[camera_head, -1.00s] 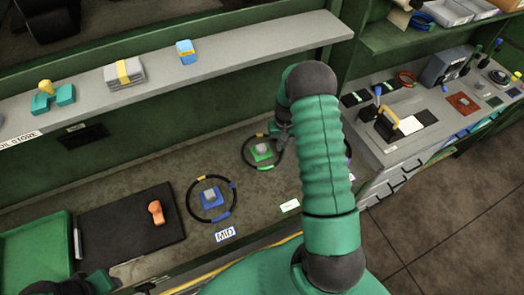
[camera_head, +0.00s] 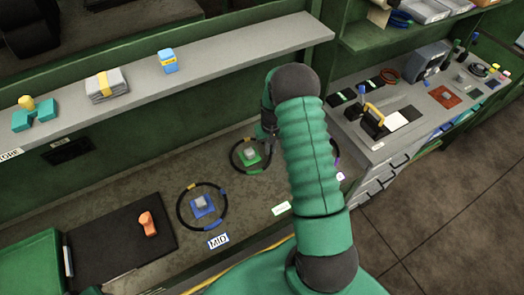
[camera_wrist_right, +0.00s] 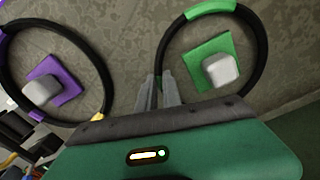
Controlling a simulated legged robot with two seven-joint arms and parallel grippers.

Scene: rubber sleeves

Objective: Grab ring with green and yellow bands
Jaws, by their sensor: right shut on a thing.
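The black ring with green and yellow bands (camera_head: 232,160) lies around a green square base (camera_head: 249,156) with a grey knob. My right gripper (camera_head: 270,139) is down at the ring's right side in the head view. In the right wrist view, the ring (camera_wrist_right: 262,62) shows a green band at the top, and the green base (camera_wrist_right: 200,55) is inside it. My right gripper's fingers (camera_wrist_right: 160,82) are shut on the near-left part of the ring. The ring appears to lie low, near the bench surface; any lift cannot be told. My left gripper is not in view.
A ring with blue and yellow bands (camera_head: 179,207) lies around a blue base to the left. Another ring (camera_wrist_right: 8,75) surrounds a purple base (camera_wrist_right: 64,77) close by. A black mat (camera_head: 110,250) with an orange piece is at left. A shelf (camera_head: 225,55) runs behind.

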